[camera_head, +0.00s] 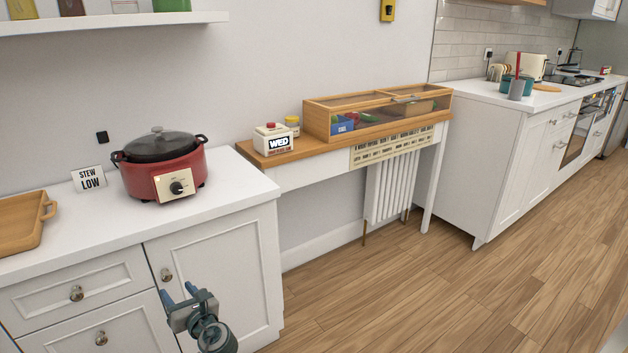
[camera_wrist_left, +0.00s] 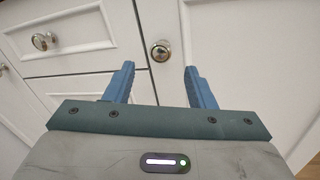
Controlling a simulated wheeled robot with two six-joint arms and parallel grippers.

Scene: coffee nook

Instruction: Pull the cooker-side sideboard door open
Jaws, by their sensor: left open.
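The white sideboard door (camera_head: 225,265) stands shut at the right end of the sideboard, below the red slow cooker (camera_head: 163,172). Its round metal knob (camera_head: 166,274) is near the door's upper left corner. The knob also shows in the left wrist view (camera_wrist_left: 161,50), where it appears between and beyond the two blue fingertips. My left gripper (camera_head: 178,291) is open and empty in front of the door, close to the knob and apart from it. The wrist view shows the gripper (camera_wrist_left: 158,68) with a finger on either side of the knob's line. My right gripper is not in view.
Drawers with knobs (camera_head: 76,293) sit left of the door. A "STEW LOW" card (camera_head: 89,179) and a wooden tray (camera_head: 24,222) are on the worktop. A wooden-topped table (camera_head: 270,156) stands beyond the sideboard. The wooden floor (camera_head: 400,300) on the right is clear.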

